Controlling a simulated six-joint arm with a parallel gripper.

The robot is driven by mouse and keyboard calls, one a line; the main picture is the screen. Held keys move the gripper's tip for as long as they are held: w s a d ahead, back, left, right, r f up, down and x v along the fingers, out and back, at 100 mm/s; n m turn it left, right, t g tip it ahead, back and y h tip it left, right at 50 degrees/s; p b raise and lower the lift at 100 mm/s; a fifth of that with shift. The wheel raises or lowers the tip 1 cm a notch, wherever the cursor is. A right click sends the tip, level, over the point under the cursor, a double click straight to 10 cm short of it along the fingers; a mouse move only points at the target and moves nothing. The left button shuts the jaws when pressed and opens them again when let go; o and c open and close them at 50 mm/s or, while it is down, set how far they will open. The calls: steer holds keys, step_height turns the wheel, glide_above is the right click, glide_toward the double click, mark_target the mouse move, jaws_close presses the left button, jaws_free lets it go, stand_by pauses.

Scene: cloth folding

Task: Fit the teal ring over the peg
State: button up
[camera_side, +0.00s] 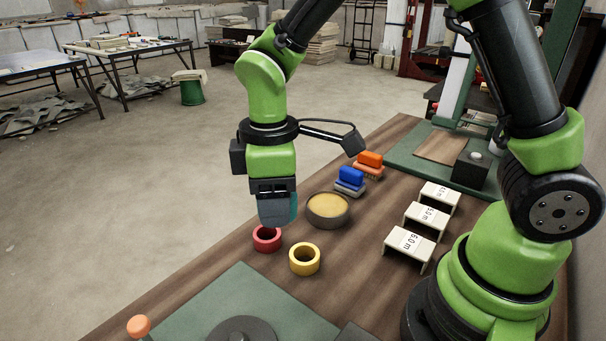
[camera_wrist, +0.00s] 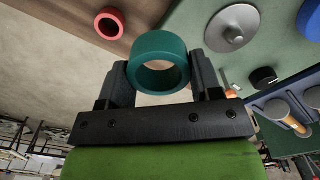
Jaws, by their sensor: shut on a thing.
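The teal ring (camera_wrist: 152,43) is held between the two black fingers of my gripper (camera_wrist: 159,66) in the wrist view, its hole visible. In the side view, my gripper (camera_side: 276,211) hangs above the table near the red ring, and only a teal sliver (camera_side: 293,207) shows beside the fingers. A grey round base with a small upright centre, seemingly the peg (camera_wrist: 236,36), stands on a green mat in the wrist view, apart from the ring. In the side view its dark disc (camera_side: 243,326) is cut off by the bottom edge.
A red ring (camera_side: 267,239), a yellow ring (camera_side: 304,260) and a bowl (camera_side: 328,211) stand close below my gripper. Brushes with blue (camera_side: 351,176) and orange (camera_side: 370,159) tops and white labelled stands (camera_side: 410,243) lie farther right. A blue holder (camera_wrist: 289,106) is near the mat.

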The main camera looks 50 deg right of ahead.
mark_target(234, 340)
steer(key=s+a+n, duration=0.1)
steer(key=a+n, duration=0.3)
steer(key=s+a+f+n, duration=0.1)
steer(key=s+a+n, duration=0.1)
steer(key=a+n, duration=0.3)
steer(key=s+a+f+n, duration=0.1)
steer(key=s+a+n, duration=0.1)
steer(key=a+n, duration=0.2)
steer(key=shift+a, duration=0.15)
steer(key=shift+a+f+n, duration=0.1)
steer(key=shift+f+n, duration=0.05)
steer(key=shift+n, duration=0.15)
steer(key=shift+f, duration=4.25)
steer(key=shift+f, duration=0.45)
steer(key=o, duration=1)
steer(key=shift+r, duration=0.1)
